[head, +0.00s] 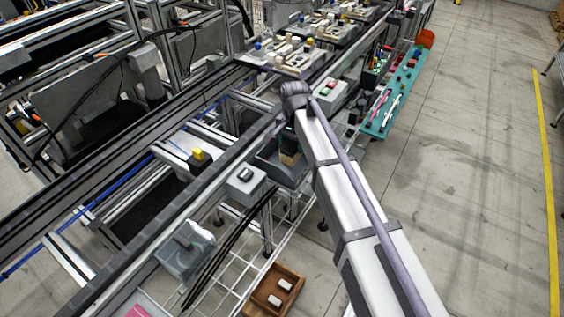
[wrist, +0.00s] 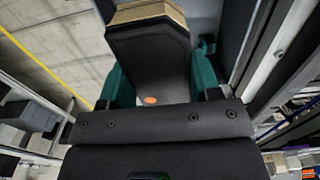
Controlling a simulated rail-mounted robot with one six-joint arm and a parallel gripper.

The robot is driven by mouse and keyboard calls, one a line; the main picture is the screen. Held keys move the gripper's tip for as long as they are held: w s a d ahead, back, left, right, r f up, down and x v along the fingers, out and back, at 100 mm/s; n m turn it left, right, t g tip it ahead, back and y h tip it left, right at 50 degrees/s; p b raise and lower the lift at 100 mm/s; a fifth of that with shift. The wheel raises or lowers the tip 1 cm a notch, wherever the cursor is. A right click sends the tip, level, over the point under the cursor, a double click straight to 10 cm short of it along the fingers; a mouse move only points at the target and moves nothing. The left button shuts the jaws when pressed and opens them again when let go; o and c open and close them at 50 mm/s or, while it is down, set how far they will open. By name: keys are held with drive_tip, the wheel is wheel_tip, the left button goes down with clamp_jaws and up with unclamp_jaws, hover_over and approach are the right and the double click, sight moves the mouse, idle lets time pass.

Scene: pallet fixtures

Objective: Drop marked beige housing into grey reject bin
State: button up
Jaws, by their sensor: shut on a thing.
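The housing (wrist: 150,60) is between my gripper's (wrist: 160,78) teal fingers in the wrist view. Its near face looks dark, its far end is beige, and an orange dot marks it low down. My gripper is shut on it. In the head view my arm hides most of my gripper (head: 289,144); a small beige patch of the housing (head: 289,158) shows beneath it. The grey bin (head: 268,168) lies under my gripper in the head view, partly hidden by my arm. Grey surface that looks like the bin (wrist: 207,18) shows behind the housing in the wrist view.
A grey control box (head: 245,181) stands left of the bin beside the conveyor rail. A brown tray (head: 262,305) with white parts is at the bottom. A pallet (head: 290,70) with several parts is at the back. A teal mat (head: 385,118) with tools lies right of the rail.

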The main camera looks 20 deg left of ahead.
drive_tip(key=o, duration=1.1)
drive_tip(key=shift+r, duration=0.1)
wheel_tip(320, 180, up, 11)
drive_tip(key=p, duration=1.1)
drive_tip(key=shift+f, duration=0.2)
